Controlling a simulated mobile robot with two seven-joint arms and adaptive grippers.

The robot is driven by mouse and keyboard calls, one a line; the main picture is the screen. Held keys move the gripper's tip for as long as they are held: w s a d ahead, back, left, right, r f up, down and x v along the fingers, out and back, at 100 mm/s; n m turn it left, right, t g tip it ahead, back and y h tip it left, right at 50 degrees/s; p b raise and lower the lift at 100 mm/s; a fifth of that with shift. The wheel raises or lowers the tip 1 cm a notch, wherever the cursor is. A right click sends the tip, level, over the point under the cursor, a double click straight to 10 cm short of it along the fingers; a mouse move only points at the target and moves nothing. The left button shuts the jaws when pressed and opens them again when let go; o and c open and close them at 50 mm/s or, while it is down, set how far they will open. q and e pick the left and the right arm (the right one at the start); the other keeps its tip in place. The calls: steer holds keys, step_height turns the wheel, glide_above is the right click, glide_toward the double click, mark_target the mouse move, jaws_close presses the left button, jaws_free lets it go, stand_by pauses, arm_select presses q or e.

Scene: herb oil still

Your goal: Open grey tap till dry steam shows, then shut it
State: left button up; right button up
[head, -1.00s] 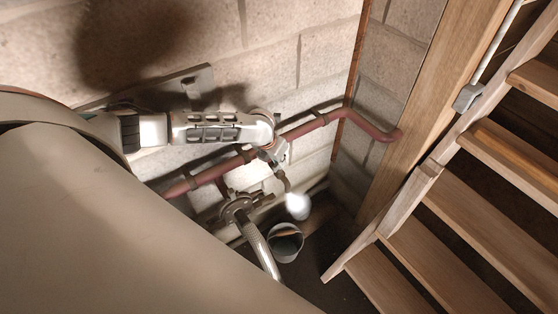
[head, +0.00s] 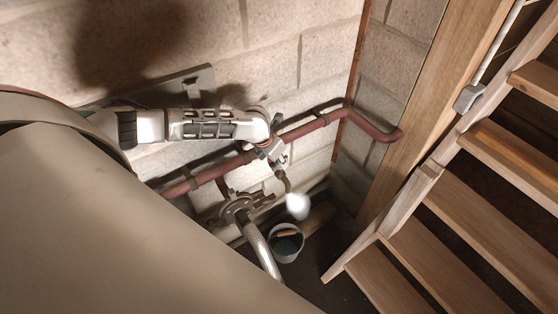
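My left arm comes in from the left along the block wall. Its gripper (head: 276,157) points down at the red-brown pipe, where the grey tap sits. The gripper covers the tap's handle, so I cannot tell whether the fingers are closed on it. A thin bent outlet (head: 285,182) hangs below the gripper. A small white puff of steam (head: 297,206) shows at the outlet's lower end. A grey bucket (head: 286,258) stands on the floor below the puff, dark inside with a brownish strip. My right gripper is not in view.
The red-brown pipe (head: 325,118) runs along the wall and bends near the corner. A round valve body (head: 237,209) with a braided hose (head: 262,250) is left of the bucket. Wooden stairs (head: 465,210) fill the right. A large pale rounded surface blocks the lower left.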

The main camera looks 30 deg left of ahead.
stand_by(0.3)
arm_select(q)
steer(key=v, duration=1.2)
